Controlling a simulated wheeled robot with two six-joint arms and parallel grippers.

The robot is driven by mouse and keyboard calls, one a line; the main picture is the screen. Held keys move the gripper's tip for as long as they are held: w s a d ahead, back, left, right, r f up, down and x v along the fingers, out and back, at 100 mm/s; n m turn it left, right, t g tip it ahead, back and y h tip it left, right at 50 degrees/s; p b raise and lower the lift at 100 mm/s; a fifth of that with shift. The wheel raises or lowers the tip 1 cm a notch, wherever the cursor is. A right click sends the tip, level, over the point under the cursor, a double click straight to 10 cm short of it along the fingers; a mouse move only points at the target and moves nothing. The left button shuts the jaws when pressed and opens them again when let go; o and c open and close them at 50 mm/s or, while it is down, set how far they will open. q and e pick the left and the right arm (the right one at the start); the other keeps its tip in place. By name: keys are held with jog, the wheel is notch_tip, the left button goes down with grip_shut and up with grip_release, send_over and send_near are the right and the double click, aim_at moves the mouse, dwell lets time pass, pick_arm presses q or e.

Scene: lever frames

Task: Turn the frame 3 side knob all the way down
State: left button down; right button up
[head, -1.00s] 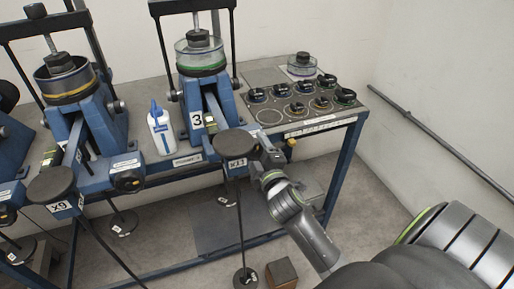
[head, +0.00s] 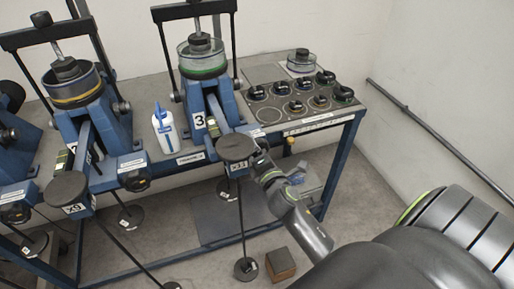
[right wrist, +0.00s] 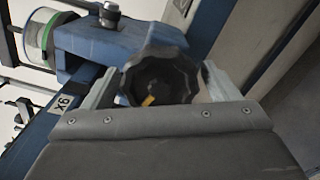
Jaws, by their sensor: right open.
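Frame 3 (head: 212,96) is the blue lever frame marked "3" near the middle of the head view, with a clear, green-banded cup on top. Its side knob (right wrist: 160,72) is black and lobed, with a yellow mark low on its face in the right wrist view. My right gripper (right wrist: 158,92) is open, with one finger on each side of the knob. I cannot tell whether the fingers touch it. In the head view, my right gripper (head: 262,150) is behind and right of the round black lever-end disc (head: 236,147), and the knob is mostly hidden. My left gripper is out of view.
Another blue frame (head: 103,125) stands left, with a white bottle (head: 164,130) between. A panel of black knobs (head: 300,97) is right of frame 3. Hanging weights (head: 246,268) and a brown block (head: 280,264) are below. A rail (head: 432,140) runs along the right wall.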

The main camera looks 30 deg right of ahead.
jog(key=v, duration=0.6)
jog(key=shift+p, duration=0.3)
